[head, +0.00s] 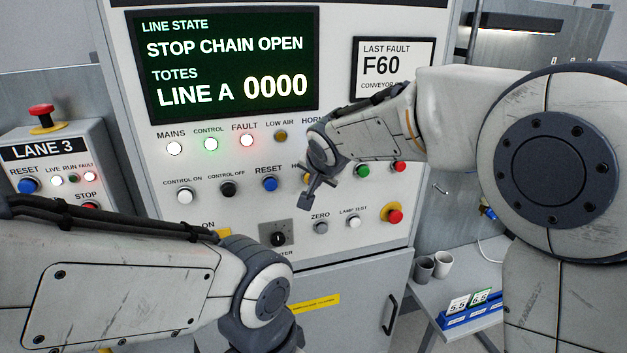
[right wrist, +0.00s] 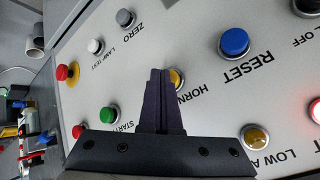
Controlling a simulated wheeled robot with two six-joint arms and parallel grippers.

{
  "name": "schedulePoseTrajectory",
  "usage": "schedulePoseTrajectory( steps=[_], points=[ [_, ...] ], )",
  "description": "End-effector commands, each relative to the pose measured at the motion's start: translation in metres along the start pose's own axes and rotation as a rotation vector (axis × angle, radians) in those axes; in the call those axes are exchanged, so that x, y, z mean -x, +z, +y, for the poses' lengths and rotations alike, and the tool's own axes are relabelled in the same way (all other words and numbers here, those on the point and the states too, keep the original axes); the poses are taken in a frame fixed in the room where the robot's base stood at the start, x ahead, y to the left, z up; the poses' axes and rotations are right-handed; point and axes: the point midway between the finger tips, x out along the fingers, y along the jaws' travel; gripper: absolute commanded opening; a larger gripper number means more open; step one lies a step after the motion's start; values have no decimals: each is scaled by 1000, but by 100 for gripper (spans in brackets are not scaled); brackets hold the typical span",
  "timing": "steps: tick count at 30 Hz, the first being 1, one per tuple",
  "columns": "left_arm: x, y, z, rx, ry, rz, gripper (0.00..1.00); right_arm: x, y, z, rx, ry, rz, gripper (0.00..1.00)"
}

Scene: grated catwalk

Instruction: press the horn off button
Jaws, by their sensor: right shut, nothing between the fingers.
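The horn button is yellow and shows in the right wrist view (right wrist: 178,80), beside a label reading "HORN"; the rest of that label is hidden. My right gripper (right wrist: 160,76) is shut and empty, and its dark fingers cover part of this button. I cannot tell whether the fingertips touch it.
The grey panel (head: 232,205) carries several other buttons close by, including a green one (right wrist: 108,115), a grey zero button (head: 320,228) and a red emergency knob (head: 394,215). A Lane 3 box (head: 60,150) stands at left. Cups (head: 424,267) stand on a table at right.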

Motion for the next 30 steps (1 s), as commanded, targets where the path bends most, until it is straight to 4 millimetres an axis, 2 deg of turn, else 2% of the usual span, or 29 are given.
schedulePoseTrajectory(
  steps=[30],
  points=[
    [-1,0,0,0,0,0,0,-4,-3,-3,-1,-1,1,0]
  ],
)
